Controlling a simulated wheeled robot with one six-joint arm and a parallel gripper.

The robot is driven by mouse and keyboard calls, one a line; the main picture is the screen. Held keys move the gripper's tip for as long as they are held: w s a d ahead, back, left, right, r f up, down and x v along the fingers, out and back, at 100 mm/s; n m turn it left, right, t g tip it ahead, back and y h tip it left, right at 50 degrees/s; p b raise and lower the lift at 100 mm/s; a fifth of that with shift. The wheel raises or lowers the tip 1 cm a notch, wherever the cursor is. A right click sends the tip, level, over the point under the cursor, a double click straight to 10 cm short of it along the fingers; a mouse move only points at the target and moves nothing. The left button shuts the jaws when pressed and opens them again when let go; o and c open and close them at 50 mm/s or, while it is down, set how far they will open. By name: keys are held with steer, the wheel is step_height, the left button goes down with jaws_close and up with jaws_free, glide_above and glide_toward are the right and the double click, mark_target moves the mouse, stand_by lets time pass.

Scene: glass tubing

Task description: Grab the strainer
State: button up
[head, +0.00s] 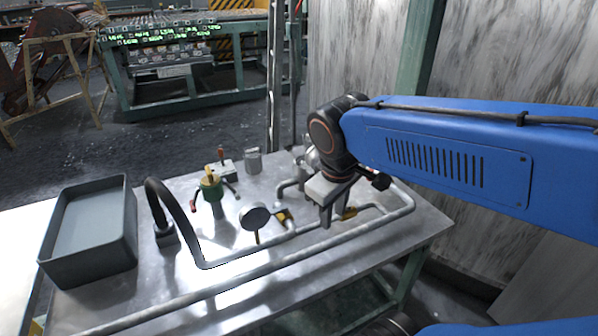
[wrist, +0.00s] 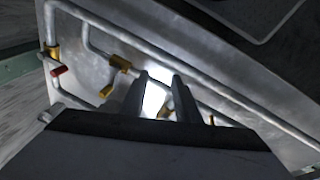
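My gripper (head: 325,222) points down over the pipes on the metal table. In the wrist view its two fingers (wrist: 160,80) stand apart, with bare shiny table and a bit of brass between them. I cannot tell for sure which part is the strainer. A brass fitting with a slanted branch (wrist: 120,64) sits on a pipe left of the fingers in the wrist view. In the head view brass fittings show at the left of my gripper (head: 283,216) and just right of it (head: 349,212). Contact with the fingers is not visible.
A round dark disc on a yellow stem (head: 256,216) stands left of my gripper. A green-and-yellow fitting (head: 211,187), a grey cup (head: 253,161), a bent black tube (head: 172,205) and a grey bin (head: 90,232) are farther left. A long pipe (head: 250,275) runs along the front.

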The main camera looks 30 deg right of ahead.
steer(key=w+r+n+g+h, duration=0.25)
steer(key=w+n, duration=0.25)
steer(key=w, duration=0.4)
steer(key=n+h, duration=0.9)
glide_toward(302, 159)
steer(key=shift+x, duration=5)
steer(key=shift+w, duration=0.15)
jaws_close()
